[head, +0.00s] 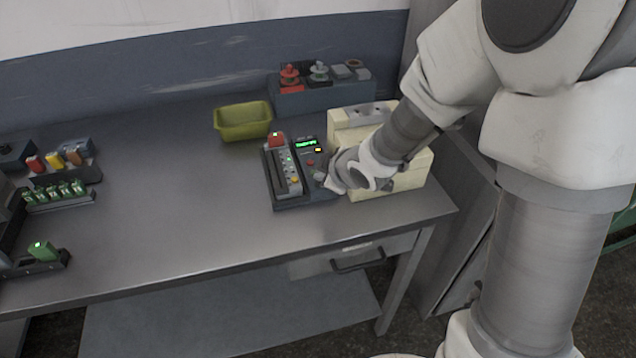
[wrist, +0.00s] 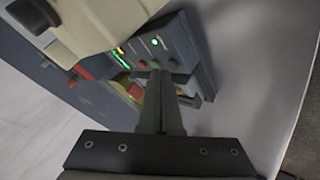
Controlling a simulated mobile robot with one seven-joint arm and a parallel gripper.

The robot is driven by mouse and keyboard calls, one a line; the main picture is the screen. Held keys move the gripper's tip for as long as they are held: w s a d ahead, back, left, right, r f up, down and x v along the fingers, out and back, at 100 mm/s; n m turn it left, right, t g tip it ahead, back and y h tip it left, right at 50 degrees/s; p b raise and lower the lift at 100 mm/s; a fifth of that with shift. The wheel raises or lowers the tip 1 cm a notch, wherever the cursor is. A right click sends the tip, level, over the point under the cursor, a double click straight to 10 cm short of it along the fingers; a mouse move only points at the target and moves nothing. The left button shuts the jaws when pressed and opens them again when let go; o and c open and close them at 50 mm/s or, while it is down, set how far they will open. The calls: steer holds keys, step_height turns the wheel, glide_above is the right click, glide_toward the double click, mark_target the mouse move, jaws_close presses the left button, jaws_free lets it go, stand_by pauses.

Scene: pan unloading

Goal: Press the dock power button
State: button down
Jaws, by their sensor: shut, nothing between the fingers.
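The dock (head: 290,198) is a dark unit on the grey table. Its left part has a slot, small green lights and a red-topped block. Its right panel has a lit green display (head: 306,142), a yellow light and a red button (head: 310,162). My gripper (head: 326,182) is at the lower right of this panel. In the wrist view my gripper's fingers (wrist: 157,70) are shut together with nothing between them, their tips over the dock panel (wrist: 178,48) beside small round buttons. A green light (wrist: 154,42) glows past the tips. I cannot tell whether the tips touch a button, or which is the power button.
A cream box (head: 410,178) stands right beside the dock and my wrist. A yellow-green bin (head: 243,122) and a blue-grey block (head: 300,98) with knobs are behind. Racks with green pieces (head: 55,192) are at left. The table's middle is clear.

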steer(key=shift+f+b, duration=0.45)
steer(key=shift+b, duration=0.05)
stand_by(0.6)
steer(key=shift+r, duration=0.15)
steer(key=shift+r+p, duration=0.8)
steer(key=shift+p, duration=0.1)
step_height(320, 180, up, 6)
steer(key=p, duration=0.5)
steer(key=shift+p, duration=0.3)
